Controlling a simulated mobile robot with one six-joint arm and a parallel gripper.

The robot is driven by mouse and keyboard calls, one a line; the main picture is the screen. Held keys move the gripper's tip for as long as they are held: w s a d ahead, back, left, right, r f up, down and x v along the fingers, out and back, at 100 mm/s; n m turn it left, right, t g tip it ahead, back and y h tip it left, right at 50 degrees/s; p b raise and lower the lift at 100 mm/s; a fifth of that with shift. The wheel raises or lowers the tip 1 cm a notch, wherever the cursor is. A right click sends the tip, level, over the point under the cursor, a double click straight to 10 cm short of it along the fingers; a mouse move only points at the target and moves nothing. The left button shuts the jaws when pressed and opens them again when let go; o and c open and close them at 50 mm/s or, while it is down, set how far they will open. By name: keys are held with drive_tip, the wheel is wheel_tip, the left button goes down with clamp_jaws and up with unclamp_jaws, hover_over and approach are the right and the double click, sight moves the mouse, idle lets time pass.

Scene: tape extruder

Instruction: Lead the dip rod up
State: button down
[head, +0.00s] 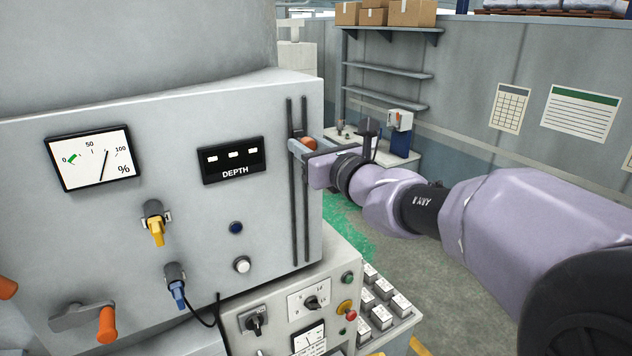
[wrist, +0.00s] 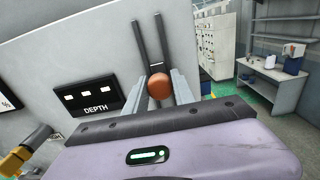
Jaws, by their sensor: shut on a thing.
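The dip rod's orange-brown round knob (head: 308,143) sits at the two dark vertical rails (head: 298,220) on the right part of the grey machine panel. In the head view the knob is above the middle of the rails. My gripper (head: 301,146) is shut on the knob, which shows between the two fingers in the wrist view (wrist: 160,87). The rails run on above the knob in the wrist view. The black DEPTH display (head: 233,160) is left of the rails, with three white dashes lit. The rod itself is hidden.
A percent gauge (head: 95,158) is at upper left. A yellow plug (head: 155,229), a blue plug (head: 177,292) and an orange-handled lever (head: 105,322) stick out of the panel. A lower control box (head: 300,296) juts out below. Shelves and a bench stand behind, apart from my arm.

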drive_tip(key=shift+r, duration=2.25)
drive_tip(key=c, duration=1)
unclamp_jaws()
drive_tip(key=shift+o, duration=0.2)
drive_tip(key=shift+s, duration=0.1)
drive_tip(key=b+v, duration=0.4)
drive_tip(key=v, duration=1.3)
drive_tip(key=s+a+f+n+g+h+b, duration=0.15)
drive_tip(key=s+f+n+b, duration=0.25)
drive_tip(key=f+b, duration=0.65)
drive_tip(key=s+f+n+g+b, duration=0.35)
drive_tip(key=f+n+b, duration=0.2)
drive_tip(key=f, duration=1.05)
drive_tip(key=s+a+f+n+g+h+b, duration=0.1)
drive_tip(key=s+f+n+b, duration=0.3)
drive_tip(key=f+b, duration=0.7)
drive_tip(key=s+d+f+n+g+h+b, duration=0.1)
drive_tip(key=f+b, duration=0.4)
drive_tip(key=f, duration=0.6)
drive_tip(key=s+d+f+n+g+h+b, duration=0.1)
drive_tip(key=s+d+f+n+b, duration=0.3)
drive_tip(key=f, duration=0.7)
drive_tip(key=s+d+f+n+g+h+b, duration=0.1)
drive_tip(key=s+d+f+n+h+b, duration=0.2)
drive_tip(key=f+n+b, duration=0.3)
wheel_tip(320, 180, down, 5)
drive_tip(key=shift+s+d+f+b, duration=0.15)
drive_tip(key=shift+s+d+b, duration=0.1)
drive_tip(key=shift+s+b, duration=0.5)
